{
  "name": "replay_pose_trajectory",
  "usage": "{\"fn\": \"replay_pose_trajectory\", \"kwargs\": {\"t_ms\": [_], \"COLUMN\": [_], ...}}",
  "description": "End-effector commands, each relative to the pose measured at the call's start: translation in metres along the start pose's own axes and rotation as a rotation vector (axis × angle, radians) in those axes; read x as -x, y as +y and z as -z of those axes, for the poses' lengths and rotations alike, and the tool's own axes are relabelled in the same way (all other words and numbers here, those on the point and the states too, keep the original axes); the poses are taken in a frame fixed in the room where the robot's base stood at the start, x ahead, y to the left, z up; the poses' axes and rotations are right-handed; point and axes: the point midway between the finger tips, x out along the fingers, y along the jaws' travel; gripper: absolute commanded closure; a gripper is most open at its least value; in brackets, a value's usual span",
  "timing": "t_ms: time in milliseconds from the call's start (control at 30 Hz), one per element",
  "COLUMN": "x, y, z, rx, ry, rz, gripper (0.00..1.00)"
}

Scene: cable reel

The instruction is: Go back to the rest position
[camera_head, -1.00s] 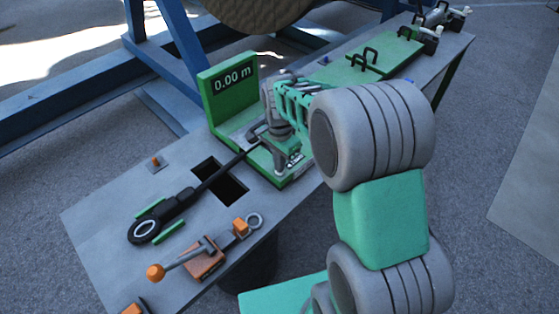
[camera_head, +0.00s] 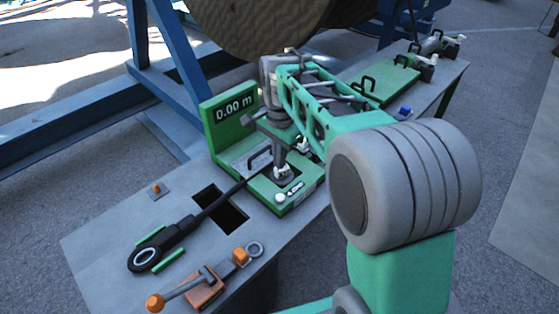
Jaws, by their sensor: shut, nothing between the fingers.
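My gripper (camera_head: 282,172) is at the end of my green and grey arm, pointing down over the green length meter (camera_head: 290,200). It is shut, with nothing seen between its fingers. The meter's upright display (camera_head: 234,115) reads 0.00 m. I cannot tell whether the fingertips touch the meter or hang just above it. My arm hides part of the bench behind the meter.
A large reel (camera_head: 270,25) on a blue frame (camera_head: 165,45) stands behind.

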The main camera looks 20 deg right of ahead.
Motion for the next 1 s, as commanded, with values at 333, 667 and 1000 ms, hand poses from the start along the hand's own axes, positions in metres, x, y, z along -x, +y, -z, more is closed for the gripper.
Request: {"fn": "replay_pose_trajectory", "kwargs": {"t_ms": [333,667,1000], "x": [0.000,0.000,-0.069], "y": [0.000,-0.008,0.053], "z": [0.000,0.004,-0.030], "rx": [0.000,0.268,0.930], "ry": [0.000,0.022,-0.002], "rz": [0.001,0.029,-0.003], "gripper": [1.00,1.00,1.00]}}
